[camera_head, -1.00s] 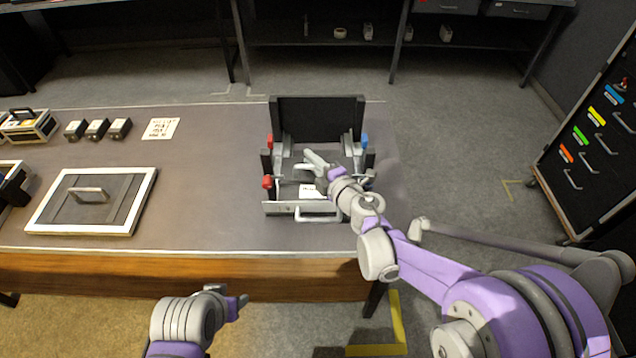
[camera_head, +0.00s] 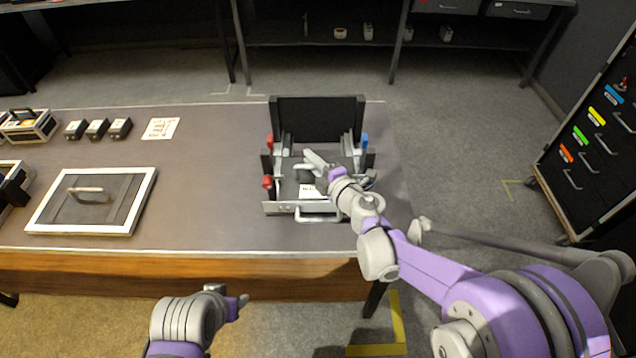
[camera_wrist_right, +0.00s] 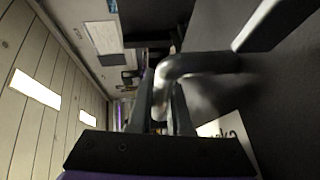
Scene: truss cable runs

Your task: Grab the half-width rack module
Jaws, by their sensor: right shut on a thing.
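A dark module with a grey bar handle (camera_wrist_right: 190,68) and a white label (camera_head: 308,191) sits inside the rack frame (camera_head: 318,118) at the right of the table; I take it to be the half-width rack module. My right gripper (camera_head: 328,173) reaches into the frame from the right. In the right wrist view its fingers (camera_wrist_right: 163,98) are shut on the grey handle. The arm hides much of the module, so I cannot tell its full width. My left gripper (camera_head: 240,301) hangs before the table's front edge, and its jaw gap does not show.
The frame has red (camera_head: 267,182) and blue (camera_head: 364,140) clamps at its sides and a front bar with a handle (camera_head: 318,214). A white-edged board with a handle (camera_head: 63,207) lies at left. Several small black boxes (camera_head: 97,129) stand behind it. The table between is clear.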

